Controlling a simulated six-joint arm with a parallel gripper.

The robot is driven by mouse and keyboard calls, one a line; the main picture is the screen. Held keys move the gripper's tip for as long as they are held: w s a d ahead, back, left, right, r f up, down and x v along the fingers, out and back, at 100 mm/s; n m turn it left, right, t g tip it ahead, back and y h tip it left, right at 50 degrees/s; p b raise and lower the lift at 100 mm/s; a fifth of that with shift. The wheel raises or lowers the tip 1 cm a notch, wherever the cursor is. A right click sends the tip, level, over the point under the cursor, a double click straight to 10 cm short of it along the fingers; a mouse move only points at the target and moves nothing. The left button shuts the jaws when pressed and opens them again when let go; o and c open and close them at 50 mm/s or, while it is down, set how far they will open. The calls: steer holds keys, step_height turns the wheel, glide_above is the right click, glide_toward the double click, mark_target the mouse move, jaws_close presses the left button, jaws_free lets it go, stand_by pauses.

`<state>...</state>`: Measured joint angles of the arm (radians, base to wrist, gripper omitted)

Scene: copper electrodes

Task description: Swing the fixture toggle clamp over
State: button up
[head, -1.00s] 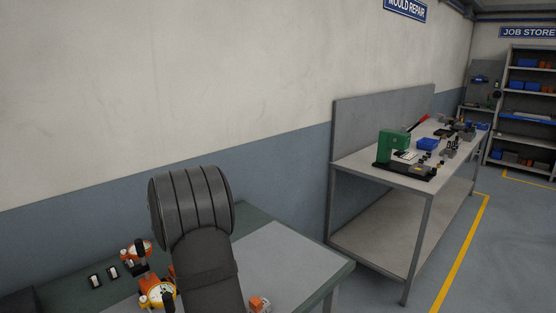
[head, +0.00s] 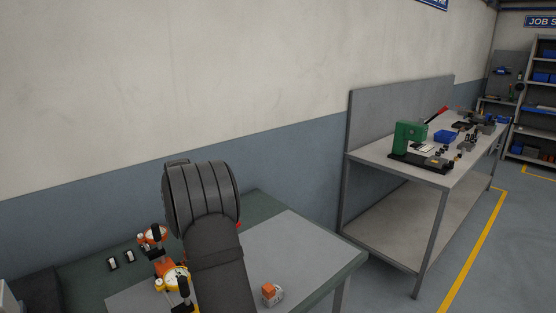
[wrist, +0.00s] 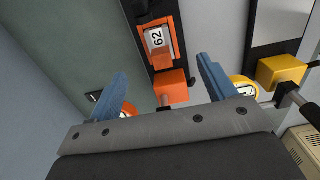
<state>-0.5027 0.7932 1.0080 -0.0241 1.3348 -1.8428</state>
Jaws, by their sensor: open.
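In the head view, an orange unit with a round white dial (head: 152,235) and a yellow unit with a dial (head: 173,278) stand on the near bench, left of my arm. Dark upright handles show beside them. I cannot tell which part is the toggle clamp. In the wrist view, my gripper (wrist: 163,70) is open, with blue fingers apart and nothing held. An orange block with a short metal rod (wrist: 173,85) lies between the fingers in the picture, below an orange frame marked 62 (wrist: 155,38). A yellow block (wrist: 280,72) is to the right. The gripper is hidden in the head view.
The near bench (head: 300,245) has clear grey surface right of my arm. A small orange and grey piece (head: 271,293) sits there. Two small black and white items (head: 121,260) lie left of the dials. Another bench (head: 375,165) with a green press (head: 410,140) stands farther right.

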steer(key=shift+t+h, duration=0.7)
steer(key=w+d, duration=0.1)
steer(key=w, duration=0.1)
steer(key=w+d+r, duration=0.1)
steer(key=d, duration=0.1)
steer(key=shift+w+d, duration=0.3)
steer(key=shift+w, duration=0.05)
steer(key=c, duration=0.7)
steer(key=w+d+r, duration=0.1)
steer(key=w+d+r+t+h, duration=0.1)
steer(key=w+d, duration=0.1)
steer(key=w+d+t+h, duration=0.1)
steer(key=w+d, duration=0.1)
steer(key=shift+r, duration=0.4)
steer(key=shift+c, duration=0.3)
steer(key=shift+t+h, duration=0.3)
steer(key=shift+x, duration=4.15)
steer(key=shift+w+f, duration=0.15)
steer(key=shift+f, duration=0.1)
steer(key=c, duration=0.7)
